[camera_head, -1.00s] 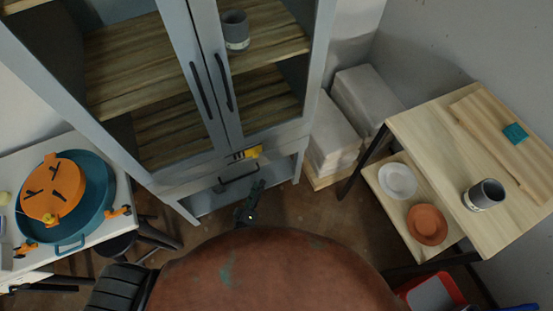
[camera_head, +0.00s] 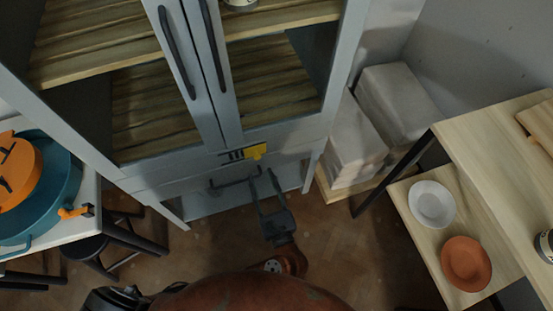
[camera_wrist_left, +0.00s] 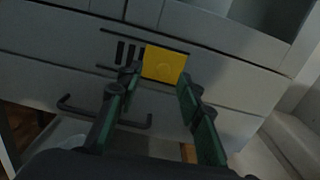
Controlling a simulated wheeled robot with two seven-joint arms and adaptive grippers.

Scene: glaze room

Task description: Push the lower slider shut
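The lower slider appears to be a yellow plate (camera_head: 256,151) on the front panel (camera_head: 180,177) below the cabinet's glass doors. In the left wrist view, the yellow plate (camera_wrist_left: 164,64) sits between two thin dark rails, right of several uncovered black slots (camera_wrist_left: 127,53). My left gripper (camera_head: 263,178) is open and empty, pointing at the panel just below the plate. In the left wrist view, the left gripper's fingers (camera_wrist_left: 158,82) spread either side of the plate's lower part. I cannot tell whether they touch it. My right gripper is not in view.
A dark bar handle (camera_head: 235,183) lies on the panel below the plate, close to my left fingers. Two long door handles (camera_head: 177,52) hang above. Pale blocks (camera_head: 352,145) stand right of the cabinet. A wooden table (camera_head: 500,150) is at right, a pan (camera_head: 62,190) at left.

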